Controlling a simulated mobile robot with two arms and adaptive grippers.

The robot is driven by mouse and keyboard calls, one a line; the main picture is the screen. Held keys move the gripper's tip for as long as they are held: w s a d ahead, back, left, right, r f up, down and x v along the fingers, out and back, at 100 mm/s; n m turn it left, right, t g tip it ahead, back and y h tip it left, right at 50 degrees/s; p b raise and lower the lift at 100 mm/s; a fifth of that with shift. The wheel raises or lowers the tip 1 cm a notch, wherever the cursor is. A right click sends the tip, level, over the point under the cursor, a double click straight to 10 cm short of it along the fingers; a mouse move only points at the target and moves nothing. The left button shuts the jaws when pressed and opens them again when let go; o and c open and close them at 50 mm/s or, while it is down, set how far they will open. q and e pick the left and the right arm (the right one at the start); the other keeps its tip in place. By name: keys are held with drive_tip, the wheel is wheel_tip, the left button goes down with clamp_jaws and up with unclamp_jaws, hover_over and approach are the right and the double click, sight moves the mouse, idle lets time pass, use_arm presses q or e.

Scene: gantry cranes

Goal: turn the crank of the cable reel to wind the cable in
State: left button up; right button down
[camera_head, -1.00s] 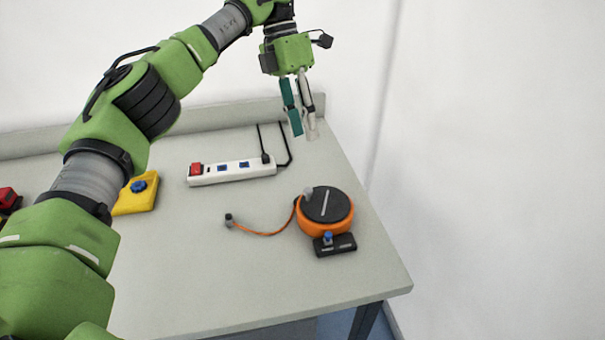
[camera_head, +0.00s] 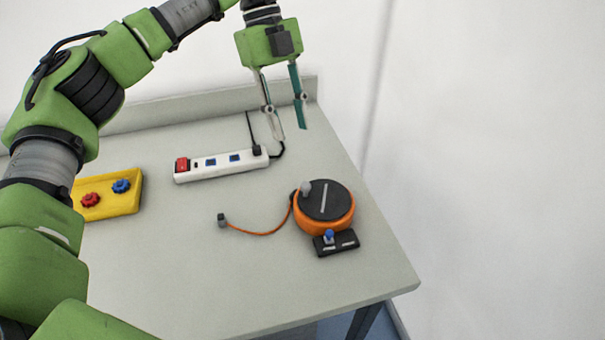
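The cable reel (camera_head: 324,206) stands near the right end of the table, with an orange body and a black top disc. A grey crank knob (camera_head: 305,187) sticks up at the disc's far left edge. An orange cable (camera_head: 262,232) runs out to the left and ends in a small dark plug (camera_head: 222,220) on the table. A black base with a blue button (camera_head: 328,236) is at the reel's front. My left gripper (camera_head: 291,133) points down, open and empty, behind the reel and apart from it. My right gripper is not in view.
A white power strip (camera_head: 222,164) with a red switch lies behind and left of the reel. A yellow box (camera_head: 112,196) with red and blue knobs is farther left. The table (camera_head: 200,280) is clear in front.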

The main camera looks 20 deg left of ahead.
sight(305, 184)
use_arm(q)
drive_tip(key=p+x, duration=0.1)
drive_tip(key=x, duration=1.1)
drive_tip(key=shift+f, duration=0.25)
clamp_jaws()
